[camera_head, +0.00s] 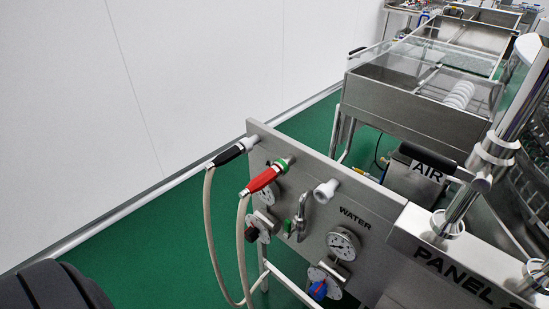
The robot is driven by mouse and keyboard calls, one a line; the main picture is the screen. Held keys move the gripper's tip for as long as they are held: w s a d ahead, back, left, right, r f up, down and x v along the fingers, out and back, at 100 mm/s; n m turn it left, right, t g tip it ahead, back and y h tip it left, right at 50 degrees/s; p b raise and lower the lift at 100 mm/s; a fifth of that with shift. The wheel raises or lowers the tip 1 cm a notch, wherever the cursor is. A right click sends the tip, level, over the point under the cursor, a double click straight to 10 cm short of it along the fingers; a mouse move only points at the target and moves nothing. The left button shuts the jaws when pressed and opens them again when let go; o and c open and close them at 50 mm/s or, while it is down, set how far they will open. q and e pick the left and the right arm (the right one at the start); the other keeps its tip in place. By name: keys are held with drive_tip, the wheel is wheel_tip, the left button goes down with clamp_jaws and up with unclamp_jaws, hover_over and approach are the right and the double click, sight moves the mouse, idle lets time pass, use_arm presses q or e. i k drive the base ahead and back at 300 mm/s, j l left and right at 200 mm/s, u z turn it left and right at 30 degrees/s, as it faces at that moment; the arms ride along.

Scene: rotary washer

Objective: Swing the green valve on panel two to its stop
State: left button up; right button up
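A steel panel (385,250) stands in the middle of the head view, with "WATER" on its face and "PANEL 2" on the ledge at right, the end cut by the frame. A small green valve part (287,226) sits on the panel's left half, beside an upright bent metal pipe or lever (302,214). I cannot tell which way the green valve is turned. Neither gripper shows in the view.
Two hoses with black (228,155) and red (264,179) grips hang in front of the panel's left side. A steel washer basin (400,92) stands behind. Green floor (170,260) at left is clear.

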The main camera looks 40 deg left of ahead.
sight(287, 225)
drive_tip(key=u, duration=1)
